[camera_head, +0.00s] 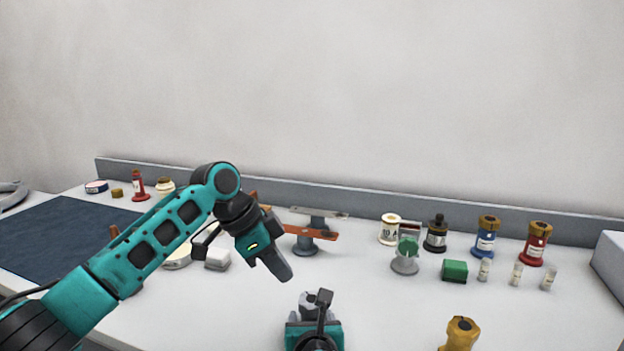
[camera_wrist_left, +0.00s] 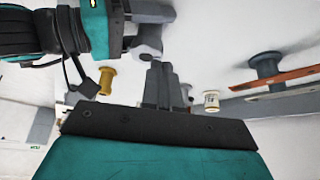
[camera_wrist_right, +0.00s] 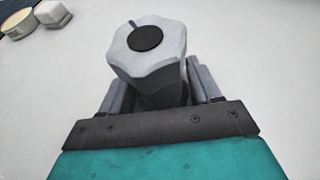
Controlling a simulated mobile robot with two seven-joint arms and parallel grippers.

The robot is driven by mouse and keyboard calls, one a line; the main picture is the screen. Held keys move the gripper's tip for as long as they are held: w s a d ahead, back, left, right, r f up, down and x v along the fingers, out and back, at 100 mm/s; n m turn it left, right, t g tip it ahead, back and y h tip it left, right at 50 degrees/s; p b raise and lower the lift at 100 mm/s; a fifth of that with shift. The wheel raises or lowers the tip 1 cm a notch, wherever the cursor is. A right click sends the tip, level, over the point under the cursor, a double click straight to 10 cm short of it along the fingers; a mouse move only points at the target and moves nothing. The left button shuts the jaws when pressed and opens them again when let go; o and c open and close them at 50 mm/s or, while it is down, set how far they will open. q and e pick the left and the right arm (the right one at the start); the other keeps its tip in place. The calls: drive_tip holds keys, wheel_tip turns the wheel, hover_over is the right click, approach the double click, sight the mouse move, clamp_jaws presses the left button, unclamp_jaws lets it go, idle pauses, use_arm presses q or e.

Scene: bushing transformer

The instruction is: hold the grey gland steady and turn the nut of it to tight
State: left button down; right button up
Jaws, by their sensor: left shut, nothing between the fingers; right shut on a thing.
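The grey gland (camera_wrist_right: 165,95) stands between the fingers of my right gripper (camera_wrist_right: 160,98). Its pale grey lobed nut (camera_wrist_right: 148,47) faces the right wrist camera, with a black centre and a short blue mark on the rim. In the head view the gland (camera_head: 307,302) is small and partly hidden by my right gripper (camera_head: 318,312), which is shut on it. My left gripper (camera_head: 283,272) is shut and empty, above and to the left of the gland, apart from it. Its closed fingers (camera_wrist_left: 163,84) show in the left wrist view.
A yellow gland (camera_head: 460,333) stands at the front right. A grey stand with orange bars (camera_head: 306,240) is behind my left gripper. A dark mat (camera_head: 60,240) lies left.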

sight(312, 304)
use_arm(q)
drive_tip(key=shift+r, duration=0.55)
use_arm(e)
drive_tip(key=shift+d+f, duration=0.1)
use_arm(q)
drive_tip(key=s+d+f, duration=0.1)
drive_tip(key=s+f, duration=0.2)
drive_tip(key=f, duration=0.3)
drive_tip(key=shift+s+d, duration=0.15)
drive_tip(key=shift+s, duration=0.1)
drive_tip(key=shift+w+d, duration=0.15)
idle(0.8)
